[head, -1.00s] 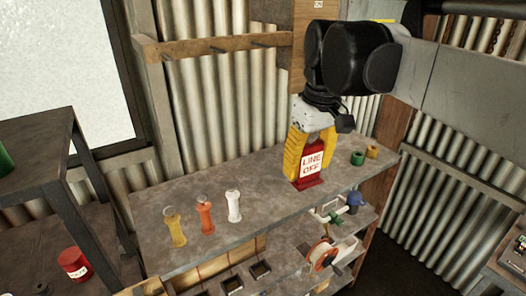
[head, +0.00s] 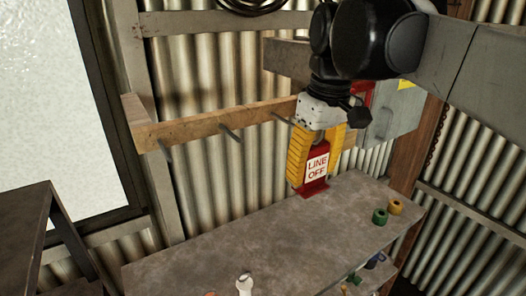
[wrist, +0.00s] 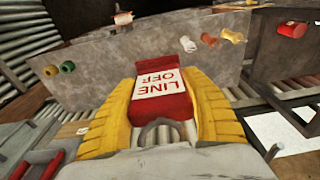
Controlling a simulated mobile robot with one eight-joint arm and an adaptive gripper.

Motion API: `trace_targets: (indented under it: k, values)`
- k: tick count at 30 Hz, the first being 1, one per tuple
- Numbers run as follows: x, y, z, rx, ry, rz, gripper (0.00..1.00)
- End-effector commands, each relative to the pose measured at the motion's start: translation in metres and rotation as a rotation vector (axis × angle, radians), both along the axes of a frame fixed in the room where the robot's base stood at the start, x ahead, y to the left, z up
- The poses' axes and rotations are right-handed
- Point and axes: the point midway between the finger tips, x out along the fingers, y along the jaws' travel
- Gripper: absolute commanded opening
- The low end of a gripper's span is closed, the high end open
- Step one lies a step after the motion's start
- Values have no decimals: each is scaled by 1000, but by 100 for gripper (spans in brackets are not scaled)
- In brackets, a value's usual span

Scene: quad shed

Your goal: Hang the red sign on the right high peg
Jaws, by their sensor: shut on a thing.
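The red sign (head: 316,168) has a white panel reading LINE OFF. My gripper (head: 313,178) has its yellow fingers shut on the sign's two sides and holds it roughly upright above the back of the bench. In the wrist view the sign (wrist: 160,88) sits between the fingers, with a dark loop at the end near my gripper. A wooden rail (head: 190,128) on the corrugated wall bears dark pegs: a left one (head: 165,150), a middle one (head: 230,133) and one further right (head: 281,118), just left of my gripper. My gripper hides the rail's right part.
The grey bench (head: 240,245) has a clear middle. A green roll (head: 379,216) and an ochre roll (head: 395,206) stand at its right end. A grey box (head: 395,112) is on the wall behind my arm. A dark shelf (head: 30,230) stands left.

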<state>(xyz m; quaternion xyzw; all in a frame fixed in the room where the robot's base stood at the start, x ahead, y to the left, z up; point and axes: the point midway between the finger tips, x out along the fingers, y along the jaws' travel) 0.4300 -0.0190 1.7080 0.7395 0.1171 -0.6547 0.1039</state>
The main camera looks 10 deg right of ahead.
Motion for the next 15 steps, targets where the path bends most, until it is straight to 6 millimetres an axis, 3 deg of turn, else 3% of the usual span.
trace_targets:
  k: [15]
  values:
    - [33, 11, -4, 0, 0, 0, 23]
